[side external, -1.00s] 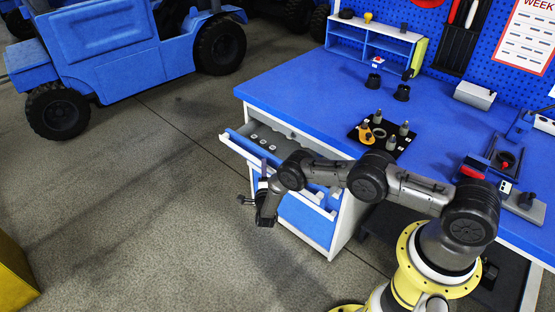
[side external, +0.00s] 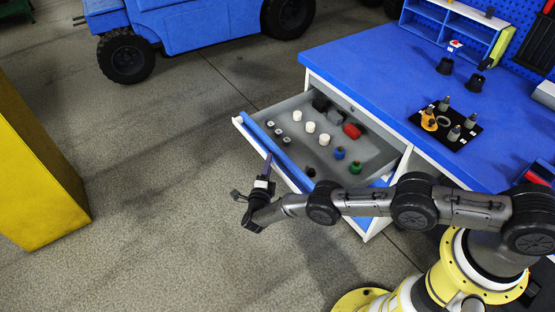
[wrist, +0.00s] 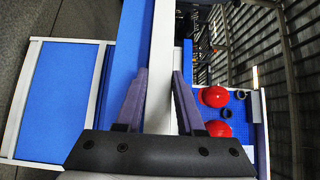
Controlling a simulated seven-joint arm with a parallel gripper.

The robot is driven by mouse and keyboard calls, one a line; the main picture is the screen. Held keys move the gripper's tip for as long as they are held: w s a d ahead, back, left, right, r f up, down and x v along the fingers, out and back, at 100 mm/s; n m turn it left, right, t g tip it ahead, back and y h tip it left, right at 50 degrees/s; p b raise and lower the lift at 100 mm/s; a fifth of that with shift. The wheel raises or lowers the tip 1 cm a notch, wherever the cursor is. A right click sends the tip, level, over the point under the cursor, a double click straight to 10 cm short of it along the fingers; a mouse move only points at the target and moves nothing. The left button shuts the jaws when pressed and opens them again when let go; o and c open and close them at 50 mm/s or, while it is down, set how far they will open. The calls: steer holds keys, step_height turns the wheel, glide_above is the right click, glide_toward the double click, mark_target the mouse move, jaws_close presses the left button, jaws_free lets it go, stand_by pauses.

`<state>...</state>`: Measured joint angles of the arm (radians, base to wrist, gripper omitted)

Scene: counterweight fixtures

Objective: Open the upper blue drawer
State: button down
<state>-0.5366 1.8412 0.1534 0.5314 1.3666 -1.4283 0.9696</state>
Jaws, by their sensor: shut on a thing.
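The upper blue drawer (side external: 257,140) of the workbench is pulled well out, and its grey inside is in full view from the side. My gripper (side external: 267,166) is at the drawer's blue front, shut on its edge. In the wrist view, the two fingers of my gripper (wrist: 160,80) stand on either side of a pale strip of the drawer front (wrist: 161,50). The exact contact is partly hidden by the fingers. The lower part of the cabinet is mostly hidden behind my arm.
The drawer holds white pieces (side external: 310,127), a red piece (side external: 352,131), a green-topped piece (side external: 356,167) and others. The blue benchtop (side external: 370,65) carries a black tray (side external: 440,140) with small fittings. A yellow block (side external: 35,150) stands left. The floor before the drawer is clear.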

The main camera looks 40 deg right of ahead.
steer(key=shift+a, duration=0.35)
steer(key=c, duration=0.5)
jaws_free()
steer(key=v, duration=1.3)
steer(key=shift+s+a, duration=0.25)
